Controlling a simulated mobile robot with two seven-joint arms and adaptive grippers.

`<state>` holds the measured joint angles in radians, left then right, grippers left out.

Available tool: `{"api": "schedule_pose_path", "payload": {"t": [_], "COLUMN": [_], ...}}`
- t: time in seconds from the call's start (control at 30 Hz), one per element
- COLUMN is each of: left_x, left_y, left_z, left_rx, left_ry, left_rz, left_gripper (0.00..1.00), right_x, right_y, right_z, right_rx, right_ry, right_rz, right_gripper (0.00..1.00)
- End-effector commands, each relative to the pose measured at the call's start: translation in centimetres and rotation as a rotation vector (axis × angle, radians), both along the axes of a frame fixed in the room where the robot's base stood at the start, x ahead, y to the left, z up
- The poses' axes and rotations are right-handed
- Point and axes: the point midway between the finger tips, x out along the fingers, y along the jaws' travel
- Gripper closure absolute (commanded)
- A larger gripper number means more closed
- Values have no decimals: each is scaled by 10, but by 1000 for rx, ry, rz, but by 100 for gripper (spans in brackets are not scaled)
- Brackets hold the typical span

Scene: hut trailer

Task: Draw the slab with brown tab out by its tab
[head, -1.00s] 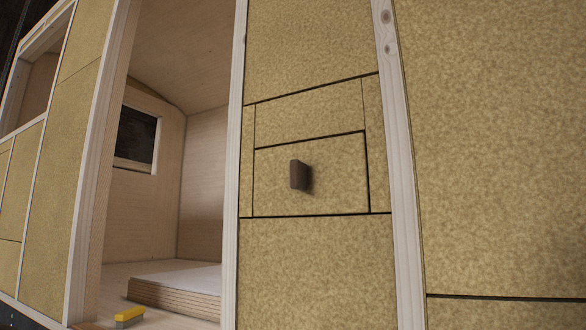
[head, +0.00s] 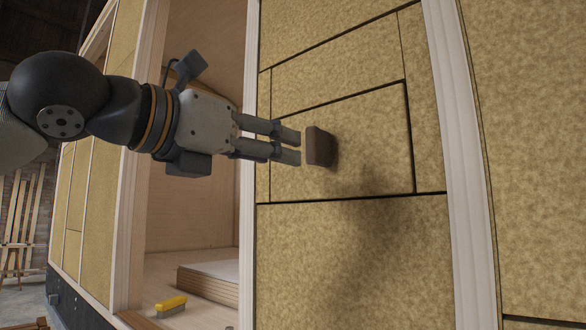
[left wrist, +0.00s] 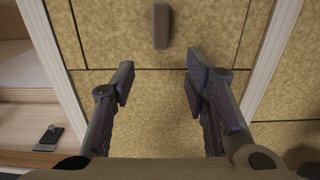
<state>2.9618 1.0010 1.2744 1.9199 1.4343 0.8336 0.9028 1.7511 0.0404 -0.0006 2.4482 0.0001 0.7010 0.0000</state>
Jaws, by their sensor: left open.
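The brown tab (head: 319,147) stands out from the face of a yellowish insulation slab (head: 375,135) set in the wall between two pale wooden studs. Dark gaps run along the slab's top, right and lower edges. My left gripper (head: 294,145) reaches in from the left, its fingertips just left of the tab in the head view. In the left wrist view the tab (left wrist: 161,26) lies ahead of the open, empty fingers (left wrist: 160,85), roughly centred between them, with no finger on it. My right gripper is in neither view.
Pale studs (head: 462,150) and (head: 247,220) flank the slab's bay. A doorway left of it shows the trailer's inside, with stacked boards (head: 210,283) and a yellow-handled brush (head: 171,306) on the floor. More slabs fill the wall around.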

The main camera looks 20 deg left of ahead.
Motion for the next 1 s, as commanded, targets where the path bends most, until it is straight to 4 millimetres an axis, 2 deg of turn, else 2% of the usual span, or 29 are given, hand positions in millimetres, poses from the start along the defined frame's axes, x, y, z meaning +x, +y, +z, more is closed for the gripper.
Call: {"api": "schedule_pose_path", "payload": {"t": [0.07, 0.4, 0.5, 0.63, 0.9, 0.97, 1.0], "left_x": [8, 85, 99, 109, 111, 111, 111], "left_y": [-4, -31, -37, -40, -41, -41, -41], "left_z": [1, -2, -2, -1, -2, -2, -2], "left_rx": [2, 6, 5, 6, 7, 7, 7], "left_ry": [-2, 1, 0, -1, -1, -1, -1], "left_rz": [-1, 1, 1, 1, 1, 1, 1], "left_gripper": [58, 58, 58, 58, 58, 70, 79], "right_x": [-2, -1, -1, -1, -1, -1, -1], "right_y": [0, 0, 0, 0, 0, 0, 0], "right_z": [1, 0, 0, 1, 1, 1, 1], "right_rx": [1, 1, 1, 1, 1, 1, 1], "right_ry": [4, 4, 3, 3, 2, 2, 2], "right_rz": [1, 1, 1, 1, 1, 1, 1], "right_gripper": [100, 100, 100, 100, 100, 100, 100]}}
